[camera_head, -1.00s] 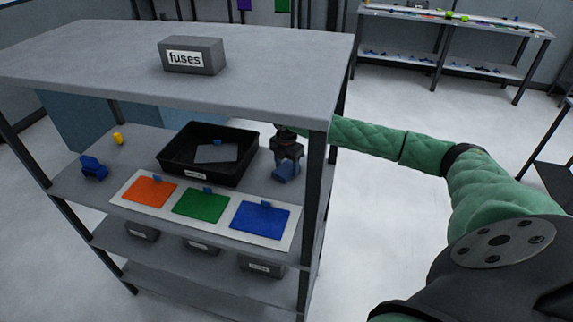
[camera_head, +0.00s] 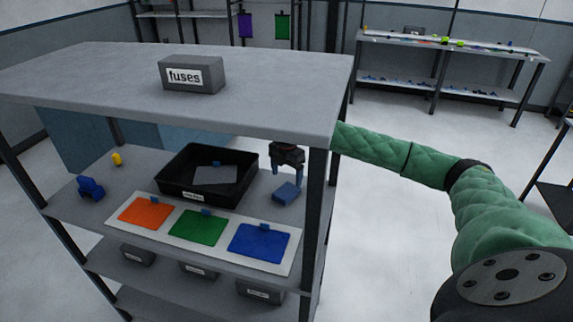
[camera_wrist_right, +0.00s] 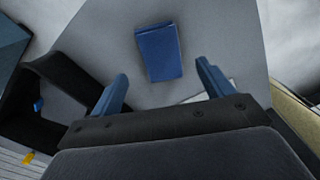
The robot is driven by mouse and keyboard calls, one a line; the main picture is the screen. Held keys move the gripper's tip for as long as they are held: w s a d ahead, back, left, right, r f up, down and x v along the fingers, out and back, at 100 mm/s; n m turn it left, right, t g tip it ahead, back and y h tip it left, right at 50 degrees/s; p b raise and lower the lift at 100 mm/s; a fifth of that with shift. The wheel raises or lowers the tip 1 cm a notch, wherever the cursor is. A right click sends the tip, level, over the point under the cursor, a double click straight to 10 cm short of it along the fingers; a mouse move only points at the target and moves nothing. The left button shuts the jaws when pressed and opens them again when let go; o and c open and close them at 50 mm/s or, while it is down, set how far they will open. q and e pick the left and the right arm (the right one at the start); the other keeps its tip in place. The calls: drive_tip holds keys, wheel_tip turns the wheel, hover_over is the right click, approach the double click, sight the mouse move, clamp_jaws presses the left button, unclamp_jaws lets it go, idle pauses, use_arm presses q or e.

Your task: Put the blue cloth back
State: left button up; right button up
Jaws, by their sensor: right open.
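A flat blue cloth (camera_head: 258,243) lies at the right end of a white board on the shelf, beside a green and an orange one. A small blue clip sits at its back edge. My right gripper (camera_head: 286,174) is open and empty above a blue block (camera_head: 286,193) on the shelf, right of the black tray. In the right wrist view, the same block (camera_wrist_right: 160,52) lies beyond the open fingertips (camera_wrist_right: 162,72), apart from them. My left gripper is not in view.
The green cloth (camera_head: 199,227) and orange cloth (camera_head: 146,213) share the white board (camera_head: 222,258). A black tray (camera_head: 180,193) holds a grey sheet. A shelf top (camera_head: 100,80) with a fuses box (camera_head: 191,74) overhangs my right gripper. A dark upright (camera_head: 314,205) stands close to its right.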

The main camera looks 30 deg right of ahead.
sight(286, 190)
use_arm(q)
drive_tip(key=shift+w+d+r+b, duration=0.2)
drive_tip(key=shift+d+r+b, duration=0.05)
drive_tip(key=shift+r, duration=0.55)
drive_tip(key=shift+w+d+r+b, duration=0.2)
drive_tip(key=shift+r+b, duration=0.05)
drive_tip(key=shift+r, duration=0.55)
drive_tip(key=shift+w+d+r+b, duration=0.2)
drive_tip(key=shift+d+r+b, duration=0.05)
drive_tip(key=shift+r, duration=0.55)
use_arm(e)
drive_tip(key=shift+r, duration=2.95)
